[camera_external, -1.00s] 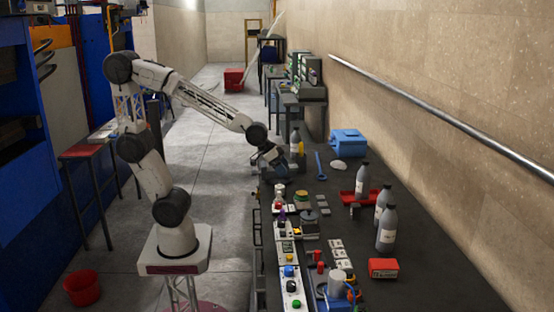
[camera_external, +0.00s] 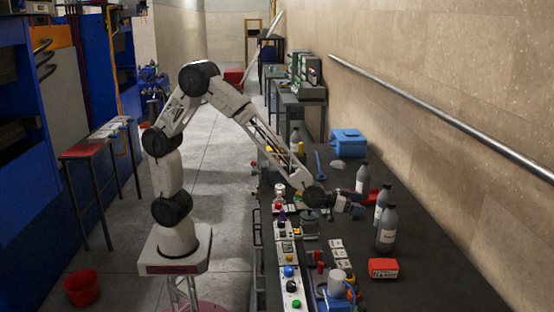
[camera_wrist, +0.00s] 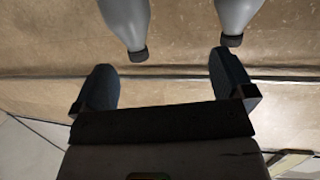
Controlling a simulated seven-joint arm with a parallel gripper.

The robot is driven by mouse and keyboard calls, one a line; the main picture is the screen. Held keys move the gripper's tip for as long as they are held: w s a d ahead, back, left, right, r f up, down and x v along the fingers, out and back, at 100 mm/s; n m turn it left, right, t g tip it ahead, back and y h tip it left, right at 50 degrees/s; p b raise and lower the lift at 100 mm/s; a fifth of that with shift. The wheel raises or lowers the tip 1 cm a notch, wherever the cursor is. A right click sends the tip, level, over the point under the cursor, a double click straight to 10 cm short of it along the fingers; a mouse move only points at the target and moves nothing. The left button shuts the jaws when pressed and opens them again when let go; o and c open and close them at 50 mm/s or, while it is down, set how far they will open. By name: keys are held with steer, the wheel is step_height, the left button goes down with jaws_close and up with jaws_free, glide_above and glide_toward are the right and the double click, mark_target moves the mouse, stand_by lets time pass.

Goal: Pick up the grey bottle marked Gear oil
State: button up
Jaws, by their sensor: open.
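Several grey bottles with pale labels and dark caps stand upright on the dark bench in the external view: one at the front right (camera_external: 387,233), one just behind it (camera_external: 381,208), one farther back (camera_external: 361,180) and one at the far end (camera_external: 296,137). The labels are too small to read, so I cannot tell which is Gear oil. My gripper (camera_external: 360,203) is just left of the right-hand bottles, pointing towards them. In the wrist view my gripper (camera_wrist: 160,62) is open and empty. Two bottles (camera_wrist: 126,20) (camera_wrist: 237,14) appear upside down beyond the fingers, apart from them.
A red tray (camera_external: 375,194) lies behind my gripper, partly hidden. A red box (camera_external: 383,268) sits in front of the bottles. A blue case (camera_external: 348,142) stands farther back. A control panel (camera_external: 289,273) runs along the left bench edge. The wall with a rail (camera_external: 440,127) bounds the right.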

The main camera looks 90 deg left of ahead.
steer(key=t, duration=0.2)
glide_toward(389, 222)
steer(key=w+a+f, duration=0.2)
steer(key=w, duration=0.1)
steer(key=shift+w+a+y, duration=0.1)
steer(key=shift+w+y, duration=0.1)
steer(key=shift+y, duration=0.1)
steer(key=shift+w, duration=0.15)
steer(key=shift+w, duration=1.2)
steer(key=shift+w, duration=0.1)
steer(key=shift+w+d, duration=0.15)
steer(key=shift+w, duration=1.05)
steer(key=shift+w+d, duration=0.2)
steer(key=shift+w, duration=1.05)
steer(key=c, duration=1.4)
